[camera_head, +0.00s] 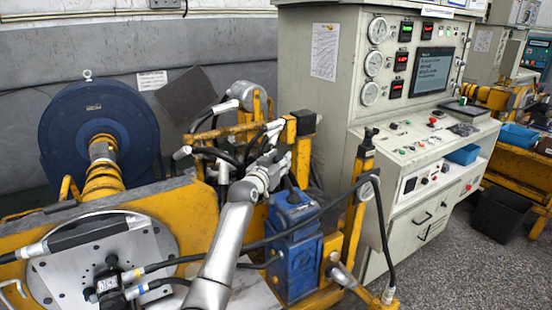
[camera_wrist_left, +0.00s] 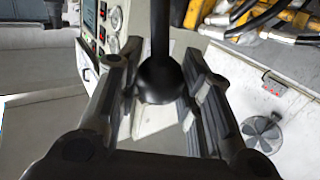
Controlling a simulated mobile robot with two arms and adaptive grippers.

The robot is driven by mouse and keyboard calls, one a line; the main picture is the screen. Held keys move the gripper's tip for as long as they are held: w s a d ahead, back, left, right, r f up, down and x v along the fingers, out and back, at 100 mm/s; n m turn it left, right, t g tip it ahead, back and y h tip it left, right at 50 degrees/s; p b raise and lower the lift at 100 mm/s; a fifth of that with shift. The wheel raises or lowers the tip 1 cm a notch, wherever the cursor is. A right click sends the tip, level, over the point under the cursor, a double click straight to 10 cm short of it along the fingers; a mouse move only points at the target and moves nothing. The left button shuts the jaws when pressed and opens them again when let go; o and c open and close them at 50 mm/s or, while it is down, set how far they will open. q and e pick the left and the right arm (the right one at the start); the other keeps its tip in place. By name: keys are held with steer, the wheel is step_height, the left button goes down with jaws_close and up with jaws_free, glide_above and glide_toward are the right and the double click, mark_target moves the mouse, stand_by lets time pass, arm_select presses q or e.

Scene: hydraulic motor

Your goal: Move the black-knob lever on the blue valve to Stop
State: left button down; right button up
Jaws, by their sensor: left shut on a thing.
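The blue valve (camera_head: 292,245) stands upright on the yellow frame at the lower middle of the head view. My left gripper (camera_head: 272,170) reaches in from the lower left and sits just above the valve. In the left wrist view, the black-knob lever (camera_wrist_left: 161,76) shows as a dark rod with a rounded bulge between the two fingers of my left gripper (camera_wrist_left: 157,92), which is shut on it. In the head view the gripper hides most of the lever. I cannot read any Stop mark. My right gripper is not in view.
The control cabinet (camera_head: 340,90) with gauges is behind. A blue round motor housing (camera_head: 75,125) is at the left. Grey floor (camera_head: 470,265) is open at the lower right.

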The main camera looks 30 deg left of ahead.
arm_select(q)
steer(key=w+d+r+m+g+p, duration=0.1)
steer(key=w+d+m+g+p, duration=0.1)
steer(key=w+p, duration=0.3)
steer(key=shift+w+d+g+p, duration=0.15)
steer(key=shift+d+g+p, duration=0.45)
steer(key=shift+g+p, duration=0.25)
steer(key=shift+r, duration=0.1)
steer(key=c, duration=1)
jaws_free()
steer(key=shift+o, duration=0.2)
steer(key=v, duration=1.2)
